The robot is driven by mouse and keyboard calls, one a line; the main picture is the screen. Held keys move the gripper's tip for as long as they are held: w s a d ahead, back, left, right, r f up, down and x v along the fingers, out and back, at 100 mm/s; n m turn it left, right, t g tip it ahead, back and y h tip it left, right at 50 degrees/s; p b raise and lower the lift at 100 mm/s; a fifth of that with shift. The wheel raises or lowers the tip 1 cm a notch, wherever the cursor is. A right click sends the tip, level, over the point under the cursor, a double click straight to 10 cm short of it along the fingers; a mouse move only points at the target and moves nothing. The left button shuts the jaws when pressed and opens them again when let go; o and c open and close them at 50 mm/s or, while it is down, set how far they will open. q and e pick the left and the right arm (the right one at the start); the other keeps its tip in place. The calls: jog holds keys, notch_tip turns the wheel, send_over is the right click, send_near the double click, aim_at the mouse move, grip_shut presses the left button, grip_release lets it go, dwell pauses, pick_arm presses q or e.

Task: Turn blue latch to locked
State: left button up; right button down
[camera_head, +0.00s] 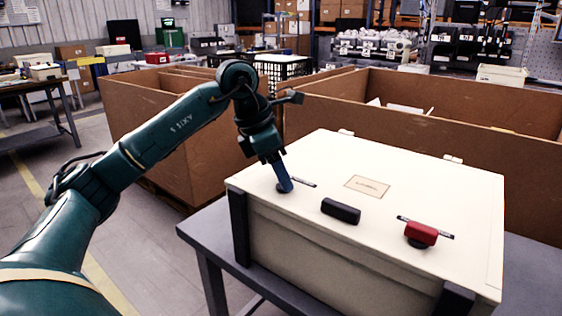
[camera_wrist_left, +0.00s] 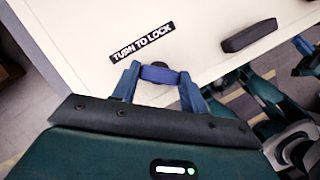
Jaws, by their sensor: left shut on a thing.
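A cream box lid (camera_head: 320,160) carries the blue latch near its left corner. My left gripper (camera_head: 284,186) reaches down to it and hides most of it in the head view. In the left wrist view, the blue latch (camera_wrist_left: 160,75) sits between the two blue fingers of my left gripper (camera_wrist_left: 160,88), which are shut on it. A black label reading "TURN TO LOCK" (camera_wrist_left: 142,41) lies beside the latch.
A black handle (camera_head: 341,211) is at the lid's front middle. A red latch (camera_head: 421,234) with its own label sits to the right. The box stands on a grey table (camera_head: 205,232). Large brown crates (camera_head: 430,105) stand close behind.

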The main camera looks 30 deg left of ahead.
pick_arm(q)
jog(key=shift+r+m+p, duration=0.2)
jog(key=shift+m+p, duration=0.1)
jog(key=shift+m, duration=0.2)
jog(key=shift+m+g+h+p, duration=0.3)
jog(key=shift+m, duration=0.2)
jog(key=shift+w+m+p, duration=0.1)
jog(key=shift+m+p, duration=0.25)
jog(key=shift+m, duration=0.15)
jog(key=shift+m+g+p, duration=0.4)
jog(key=shift+m+p, duration=0.2)
jog(key=shift+m, duration=0.2)
jog(key=m+g+p, duration=0.1)
jog(key=m, duration=0.2)
jog(key=shift+w+a+h+p, duration=0.1)
jog(key=shift+h+p, duration=0.25)
jog(key=shift+h, duration=0.05)
jog(key=shift+m+g, duration=0.4)
jog(key=shift+m, duration=0.3)
jog(key=shift+f+m+p, duration=0.1)
jog(key=shift+m+p, duration=0.3)
pick_arm(e)
jog(key=a+f+g, duration=0.1)
jog(key=w+a+f+g, duration=0.1)
jog(key=shift+w+a+f+g+y, duration=0.1)
jog(key=shift+a+f+g+y, duration=0.1)
jog(key=shift+a+g+y, duration=0.15)
jog(key=shift+w+r, duration=0.1)
jog(key=shift+w, duration=0.1)
